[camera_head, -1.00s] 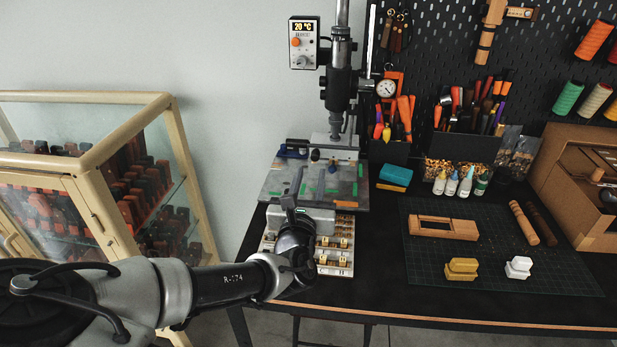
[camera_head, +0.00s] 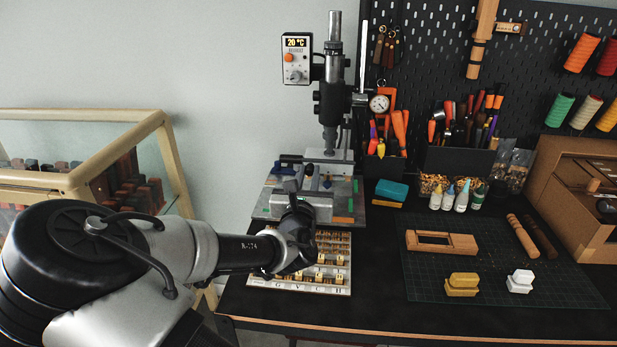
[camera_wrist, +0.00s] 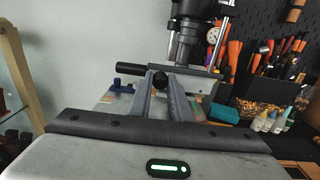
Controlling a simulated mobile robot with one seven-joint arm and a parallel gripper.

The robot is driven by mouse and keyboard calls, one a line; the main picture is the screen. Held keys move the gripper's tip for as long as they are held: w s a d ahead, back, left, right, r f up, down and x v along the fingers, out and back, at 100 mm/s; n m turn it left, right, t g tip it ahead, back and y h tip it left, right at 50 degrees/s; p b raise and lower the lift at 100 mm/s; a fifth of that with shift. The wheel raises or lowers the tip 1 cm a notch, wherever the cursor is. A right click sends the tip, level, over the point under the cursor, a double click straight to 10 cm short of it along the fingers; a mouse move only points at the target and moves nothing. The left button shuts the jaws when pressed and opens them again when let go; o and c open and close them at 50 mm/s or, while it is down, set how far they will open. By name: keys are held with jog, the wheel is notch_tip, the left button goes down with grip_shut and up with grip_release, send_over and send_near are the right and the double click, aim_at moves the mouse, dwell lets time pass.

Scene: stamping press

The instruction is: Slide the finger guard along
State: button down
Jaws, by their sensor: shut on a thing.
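In the wrist view, my gripper (camera_wrist: 163,85) has its two grey fingers closed about a round black knob (camera_wrist: 160,78) in front of the press column. The knob appears to belong to the finger guard, a bar with a dark end (camera_wrist: 130,69) on the left and a grey metal part (camera_wrist: 196,82) on the right. In the head view, my gripper (camera_head: 298,184) is over the front of the press bed, at the guard (camera_head: 292,158). My wrist hides part of the bed, and the exact grip is small there.
The stamping press (camera_head: 330,100) rises behind the guard. A tray of brass type (camera_head: 335,252) lies below my wrist. A teal block (camera_head: 391,189) and small bottles (camera_head: 448,197) are to the right. A glass cabinet (camera_head: 150,130) stands left.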

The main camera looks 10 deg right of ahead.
notch_tip(320, 180, up, 9)
jog(key=p, duration=0.9)
jog(key=shift+r, duration=0.15)
jog(key=c, duration=1.6)
grip_release()
jog(key=shift+o, duration=0.2)
jog(key=shift+s, duration=0.15)
